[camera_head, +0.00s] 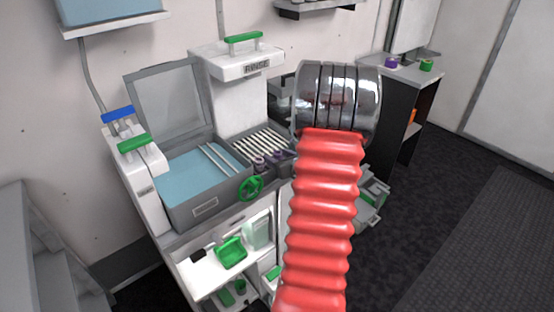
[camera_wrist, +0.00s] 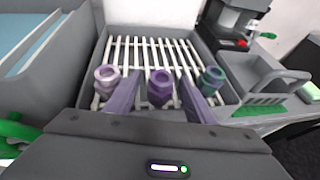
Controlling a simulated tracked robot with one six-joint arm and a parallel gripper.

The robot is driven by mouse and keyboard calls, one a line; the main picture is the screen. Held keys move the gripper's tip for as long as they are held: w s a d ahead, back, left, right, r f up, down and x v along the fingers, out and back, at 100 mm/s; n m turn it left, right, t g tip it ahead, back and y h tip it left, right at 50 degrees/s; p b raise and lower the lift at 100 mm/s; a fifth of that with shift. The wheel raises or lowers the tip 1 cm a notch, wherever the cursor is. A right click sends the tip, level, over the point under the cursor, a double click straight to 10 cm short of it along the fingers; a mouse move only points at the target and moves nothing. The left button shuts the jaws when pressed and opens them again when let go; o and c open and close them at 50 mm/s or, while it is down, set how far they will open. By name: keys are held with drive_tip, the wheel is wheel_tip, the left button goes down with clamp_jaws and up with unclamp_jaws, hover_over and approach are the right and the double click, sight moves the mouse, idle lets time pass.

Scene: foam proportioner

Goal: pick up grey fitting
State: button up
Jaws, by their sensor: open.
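Three small ring-topped fittings stand in a row at the near edge of a slatted rack (camera_wrist: 150,45) in the wrist view. The left fitting (camera_wrist: 106,80) is greyish purple, the middle one (camera_wrist: 160,88) is purple, and the right one (camera_wrist: 210,80) is grey-green; I cannot tell for certain which is the grey fitting. My gripper (camera_wrist: 160,80) is open, its two purple fingers on either side of the middle fitting, apart from it.
A grey bin with blue inside (camera_head: 185,170) and an open lid stands left of the rack. A green valve wheel (camera_head: 251,188) is on its front.

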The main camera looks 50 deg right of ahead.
drive_tip(key=shift+c, duration=0.5)
drive_tip(key=c, duration=0.9)
